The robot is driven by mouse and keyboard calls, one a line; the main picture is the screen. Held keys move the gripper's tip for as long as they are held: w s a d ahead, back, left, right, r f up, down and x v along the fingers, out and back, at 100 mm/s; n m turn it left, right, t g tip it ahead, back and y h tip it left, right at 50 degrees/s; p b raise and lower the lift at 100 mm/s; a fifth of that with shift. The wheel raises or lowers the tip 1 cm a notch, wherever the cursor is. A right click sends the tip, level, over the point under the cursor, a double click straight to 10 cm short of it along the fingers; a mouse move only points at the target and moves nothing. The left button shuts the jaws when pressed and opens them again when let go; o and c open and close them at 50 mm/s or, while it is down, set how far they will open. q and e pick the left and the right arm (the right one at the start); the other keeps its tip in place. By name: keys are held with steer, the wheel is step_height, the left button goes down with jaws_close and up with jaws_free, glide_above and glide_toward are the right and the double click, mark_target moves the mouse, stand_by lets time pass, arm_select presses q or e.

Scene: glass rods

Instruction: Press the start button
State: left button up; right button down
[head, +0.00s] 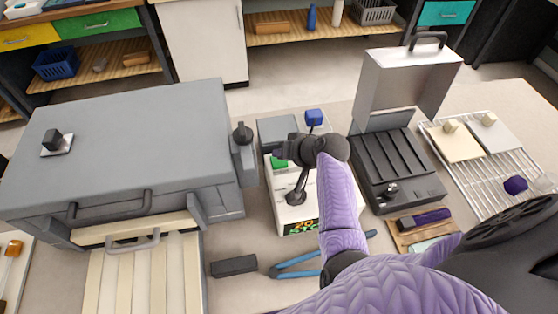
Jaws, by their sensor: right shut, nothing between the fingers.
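A green button (279,162) shows on top of a white box (285,222) in the middle of the table; I take it for the start button. Bright, partly hidden lettering is on the box's front. My right gripper (281,150) comes in from the lower right on a purple-sleeved arm. It is shut and empty, with its dark tip at the button's far edge, partly covering it. I cannot tell whether the tip touches the button. My left gripper is not in view.
A large grey case (120,130) stands left, with a slatted cream drawer (145,275) below. An open-lidded dark box (397,168) and a wire rack (475,180) stand right. Blue-handled pliers (300,272) and a dark block (234,267) lie in front.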

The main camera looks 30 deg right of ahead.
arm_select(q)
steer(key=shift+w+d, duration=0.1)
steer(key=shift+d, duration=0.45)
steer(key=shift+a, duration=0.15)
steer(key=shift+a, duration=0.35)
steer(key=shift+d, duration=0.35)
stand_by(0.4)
arm_select(e)
steer(key=shift+f, duration=0.35)
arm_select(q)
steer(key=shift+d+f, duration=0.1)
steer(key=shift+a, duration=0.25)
arm_select(e)
steer(key=shift+f, duration=0.1)
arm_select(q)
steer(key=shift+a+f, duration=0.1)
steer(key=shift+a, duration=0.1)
arm_select(e)
steer(key=shift+f, duration=0.15)
